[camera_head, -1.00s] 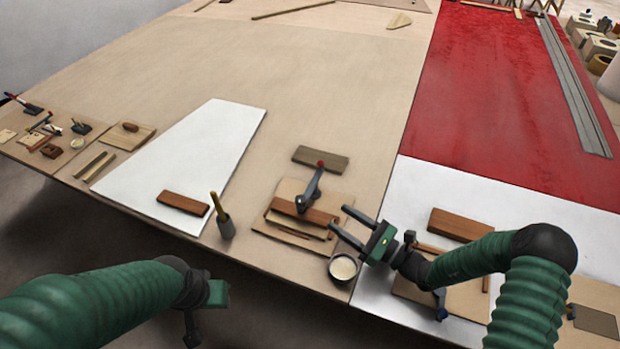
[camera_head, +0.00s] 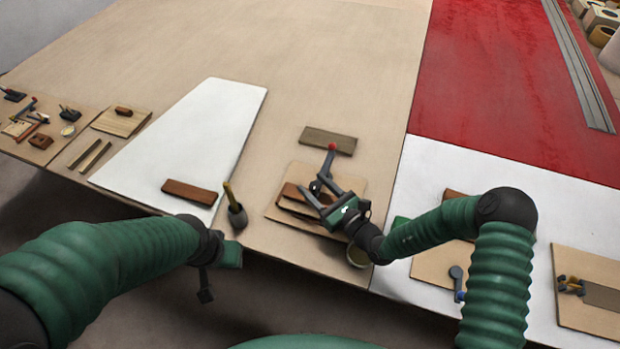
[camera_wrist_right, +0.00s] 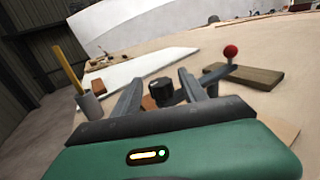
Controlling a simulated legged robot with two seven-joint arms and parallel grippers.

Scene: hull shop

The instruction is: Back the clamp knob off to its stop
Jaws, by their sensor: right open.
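The clamp (camera_head: 328,164) stands on a wooden board, its grey bar ending in a red ball, also seen in the right wrist view (camera_wrist_right: 230,51). The dark clamp knob (camera_wrist_right: 162,91) shows between my right fingers in the right wrist view; in the head view it is small and partly hidden by them. My right gripper (camera_head: 313,187) is open, with its fingers reaching around the knob; I cannot tell whether they touch it. My left gripper (camera_head: 207,283) hangs low in front of the table edge, and its jaw opening is unclear.
A grey pot with a yellow handle (camera_head: 236,212) stands left of the clamp board. A round cup (camera_head: 357,256) sits under my right wrist. A brown block (camera_head: 189,192) lies on the white panel (camera_head: 215,120). A grey-brown plank (camera_head: 328,140) lies behind the clamp.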

